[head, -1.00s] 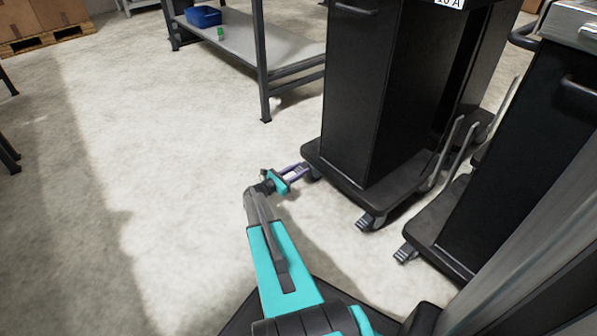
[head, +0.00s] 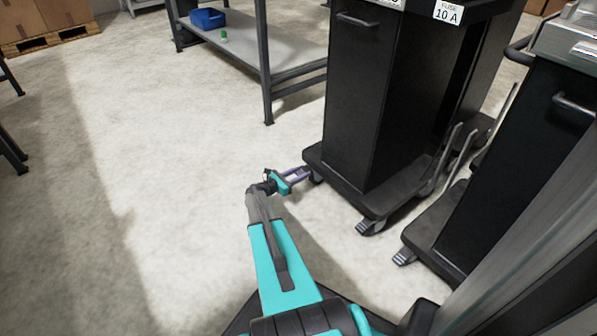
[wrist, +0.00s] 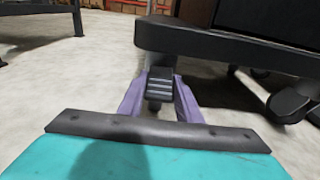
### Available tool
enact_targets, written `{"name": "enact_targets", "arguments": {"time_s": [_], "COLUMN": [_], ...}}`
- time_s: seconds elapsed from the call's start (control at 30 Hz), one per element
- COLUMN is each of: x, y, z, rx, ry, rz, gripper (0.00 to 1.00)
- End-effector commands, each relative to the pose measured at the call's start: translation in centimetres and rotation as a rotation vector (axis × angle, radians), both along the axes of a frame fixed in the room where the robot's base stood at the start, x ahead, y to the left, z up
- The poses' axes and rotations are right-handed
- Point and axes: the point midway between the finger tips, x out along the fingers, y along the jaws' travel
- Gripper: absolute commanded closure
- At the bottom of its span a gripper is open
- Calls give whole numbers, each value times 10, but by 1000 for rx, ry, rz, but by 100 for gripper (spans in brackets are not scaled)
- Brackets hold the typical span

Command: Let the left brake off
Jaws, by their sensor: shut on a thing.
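The black cart (head: 362,110) stands on dark casters in the head view. Its left caster (head: 317,178) sits under the left corner of the base. In the wrist view the left brake pedal (wrist: 160,86), dark with pale ribs, sticks out below the base edge (wrist: 220,48). My gripper (head: 305,173) is low at that corner, its purple fingers on either side of the pedal; they also show in the wrist view (wrist: 160,92). It is shut on the pedal. The fingers partly cover the caster, and I cannot tell the pedal's tilt.
The cart's other front caster, with a grey ribbed pedal (head: 370,226), is to the right. A second dark cart (head: 520,170) stands close at right. A grey shelf table (head: 285,60) with a blue bin (head: 207,18) is behind. The floor at left is clear.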

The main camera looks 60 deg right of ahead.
Motion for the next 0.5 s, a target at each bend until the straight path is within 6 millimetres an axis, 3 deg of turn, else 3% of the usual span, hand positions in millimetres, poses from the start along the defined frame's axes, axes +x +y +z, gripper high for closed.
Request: {"name": "enact_targets", "arguments": {"time_s": [0.5], "x": [10], "y": [3], "z": [16], "rx": [163], "ry": [-64], "rz": [15], "gripper": [100]}}
